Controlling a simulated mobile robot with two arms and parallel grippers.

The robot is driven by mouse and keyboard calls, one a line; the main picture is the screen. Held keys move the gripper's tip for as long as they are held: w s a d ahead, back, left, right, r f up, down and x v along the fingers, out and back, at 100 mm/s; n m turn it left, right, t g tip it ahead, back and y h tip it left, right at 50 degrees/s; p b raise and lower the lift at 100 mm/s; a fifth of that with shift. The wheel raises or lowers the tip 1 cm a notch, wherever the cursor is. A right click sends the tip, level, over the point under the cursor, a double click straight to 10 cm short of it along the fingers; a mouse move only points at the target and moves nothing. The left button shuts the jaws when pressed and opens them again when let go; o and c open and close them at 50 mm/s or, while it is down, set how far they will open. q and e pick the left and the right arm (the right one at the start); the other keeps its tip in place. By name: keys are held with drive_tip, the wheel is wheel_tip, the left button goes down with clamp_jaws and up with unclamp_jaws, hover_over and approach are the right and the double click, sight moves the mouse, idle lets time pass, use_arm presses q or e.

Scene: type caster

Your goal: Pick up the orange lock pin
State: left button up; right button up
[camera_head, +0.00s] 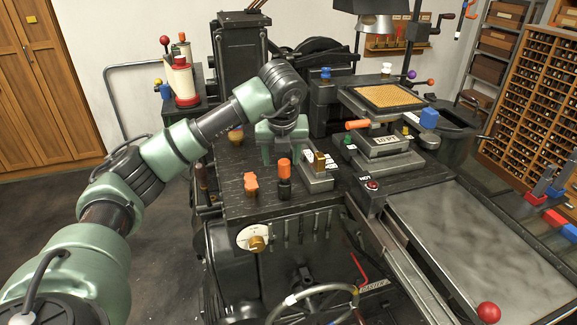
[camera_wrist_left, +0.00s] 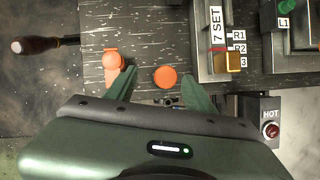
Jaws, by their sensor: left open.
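Two orange pieces stand close together on the dark speckled bench top, and I cannot tell for sure which is the lock pin. One is an upright orange cap on a black base (camera_head: 284,166), seen from above as a round orange disc (camera_wrist_left: 165,77). The other is a smaller knobbed orange piece (camera_head: 251,183) to its left, also in the left wrist view (camera_wrist_left: 112,60). My left gripper (camera_head: 283,154) is open and empty, pointing down just above the capped piece. In the left wrist view its fingertips (camera_wrist_left: 158,79) lie either side of the disc, apart from it. My right gripper is out of view.
A grey block with a brass piece (camera_head: 319,163) and labels stands close right of the capped piece. A wooden-handled tool (camera_wrist_left: 38,45) lies at the bench's left edge. A red HOT button (camera_head: 373,185) and an orange handle (camera_head: 357,125) are farther right.

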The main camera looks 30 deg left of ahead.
sight(283, 162)
use_arm(q)
drive_tip(key=shift+p+x, duration=0.3)
drive_tip(key=shift+x, duration=0.6)
drive_tip(key=shift+w+d+f+p, duration=0.1)
drive_tip(key=shift+w+f+p, duration=0.2)
drive_tip(key=shift+f, duration=0.45)
drive_tip(key=x, duration=0.3)
drive_tip(key=shift+w+f+p, duration=0.1)
drive_tip(key=shift+f+p, duration=0.05)
drive_tip(key=shift+p, duration=0.15)
drive_tip(key=shift+d, duration=0.1)
drive_tip(key=shift+c, duration=0.3)
drive_tip(key=c, duration=1)
clamp_jaws()
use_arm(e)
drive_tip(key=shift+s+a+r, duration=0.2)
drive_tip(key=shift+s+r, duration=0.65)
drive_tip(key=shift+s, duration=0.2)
